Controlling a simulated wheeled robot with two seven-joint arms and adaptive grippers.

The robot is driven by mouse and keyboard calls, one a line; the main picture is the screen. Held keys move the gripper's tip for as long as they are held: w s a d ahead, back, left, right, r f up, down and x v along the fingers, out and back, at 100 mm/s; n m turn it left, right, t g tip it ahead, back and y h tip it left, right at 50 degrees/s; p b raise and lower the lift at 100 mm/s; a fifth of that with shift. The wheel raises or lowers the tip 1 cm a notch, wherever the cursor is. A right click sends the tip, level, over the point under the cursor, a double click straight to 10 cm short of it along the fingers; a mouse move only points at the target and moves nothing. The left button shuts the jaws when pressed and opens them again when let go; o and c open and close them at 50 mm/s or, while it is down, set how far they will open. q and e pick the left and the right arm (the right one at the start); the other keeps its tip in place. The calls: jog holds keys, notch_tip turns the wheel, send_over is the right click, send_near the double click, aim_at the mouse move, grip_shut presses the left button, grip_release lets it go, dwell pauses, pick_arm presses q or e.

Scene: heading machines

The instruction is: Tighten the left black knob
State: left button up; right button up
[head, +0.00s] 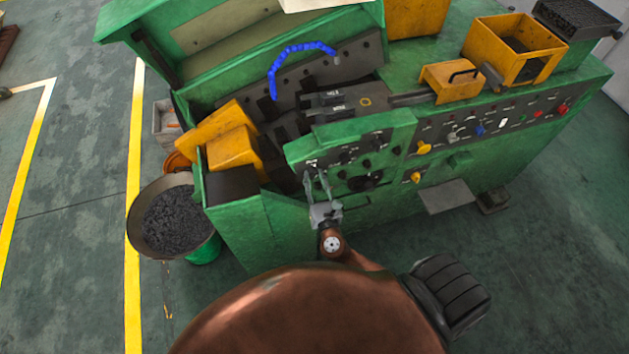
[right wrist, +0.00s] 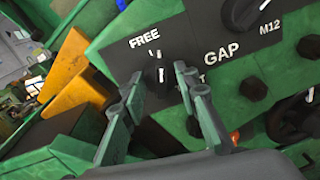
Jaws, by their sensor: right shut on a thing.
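The left black knob (right wrist: 158,73) shows in the right wrist view at the left end of a dark panel strip, under the word FREE, with a white pointer mark on it. My right gripper (right wrist: 162,82) has one finger on each side of the knob and is shut on it. In the head view, my right gripper (head: 316,178) reaches up to the left end of the machine's green front panel (head: 298,150); the knob is too small and covered to make out there. My left gripper is not in view.
A second black knob (right wrist: 250,10), by GAP and M12, sits to the right. Black bolt heads and a black handwheel (right wrist: 298,118) are nearby. A yellow chute (head: 230,145) stands left of the panel. A bowl of dark pieces (head: 175,222) stands on the floor at left.

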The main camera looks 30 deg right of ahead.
jog(key=m+b, duration=0.3)
jog(key=m, duration=0.2)
jog(key=shift+f+m+b, duration=0.1)
jog(key=shift+m+b, duration=0.2)
jog(key=m+b, duration=0.2)
jog(key=m, duration=0.2)
jog(key=shift+y, duration=0.4)
jog(key=m+b, duration=0.2)
jog(key=m, duration=0.2)
jog(key=shift+y, duration=0.3)
jog(key=m, duration=0.4)
jog(key=shift+d+m, duration=0.1)
jog(key=shift+m, duration=0.3)
jog(key=o, duration=1.1)
jog(key=shift+o, duration=0.2)
jog(key=shift+s, duration=0.15)
jog(key=v, duration=0.7)
